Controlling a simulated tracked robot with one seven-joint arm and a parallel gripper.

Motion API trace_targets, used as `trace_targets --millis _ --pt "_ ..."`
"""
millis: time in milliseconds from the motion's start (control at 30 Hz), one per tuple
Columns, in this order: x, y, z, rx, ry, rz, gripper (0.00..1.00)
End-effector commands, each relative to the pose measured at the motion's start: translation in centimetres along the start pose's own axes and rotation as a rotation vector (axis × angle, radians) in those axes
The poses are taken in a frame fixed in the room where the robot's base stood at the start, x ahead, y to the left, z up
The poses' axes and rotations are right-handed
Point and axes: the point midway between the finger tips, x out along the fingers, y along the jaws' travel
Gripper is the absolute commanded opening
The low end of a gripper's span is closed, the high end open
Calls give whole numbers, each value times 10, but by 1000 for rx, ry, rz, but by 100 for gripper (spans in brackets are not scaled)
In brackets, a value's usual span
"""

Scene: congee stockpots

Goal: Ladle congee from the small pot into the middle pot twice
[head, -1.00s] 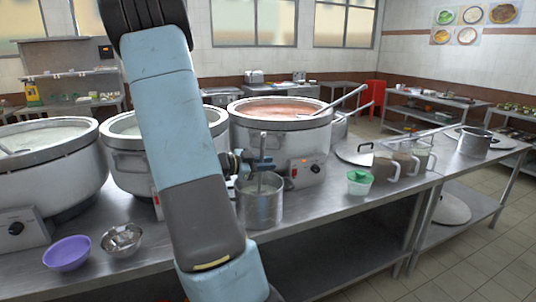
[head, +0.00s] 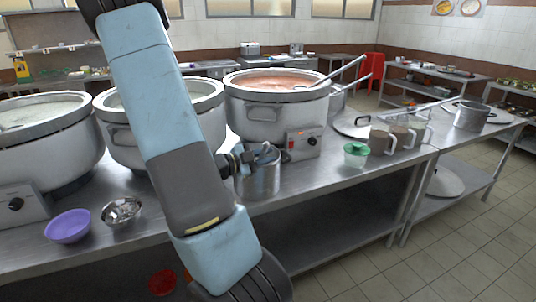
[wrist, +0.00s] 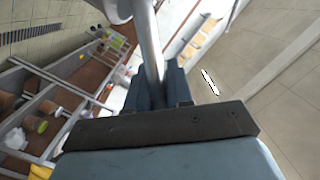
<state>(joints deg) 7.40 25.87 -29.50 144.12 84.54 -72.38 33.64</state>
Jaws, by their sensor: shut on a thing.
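The small pot (head: 262,180) is a plain steel pot at the table's front edge, partly behind my arm. My gripper (head: 240,158) is over its rim, shut on the ladle. The ladle's steel handle (wrist: 150,50) runs up between the fingers in the wrist view, where my gripper (wrist: 158,88) also shows. The ladle's bowl is hidden in the head view, and I cannot tell whether it holds congee. The middle pot (head: 118,138) is a large steel pot behind my arm, which covers part of its opening. Its contents are mostly hidden.
A large pot of reddish congee (head: 275,108) stands right of the middle pot, and a pot of pale congee (head: 45,140) stands left. A purple bowl (head: 68,226), a metal bowl (head: 121,212), a green-lidded tub (head: 355,155) and several jugs (head: 402,140) stand on the table.

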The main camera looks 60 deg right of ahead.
Motion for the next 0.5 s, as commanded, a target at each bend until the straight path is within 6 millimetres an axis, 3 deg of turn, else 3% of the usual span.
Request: trace_targets --millis 500 --pt "0 -3 -3 2 1 1 0"
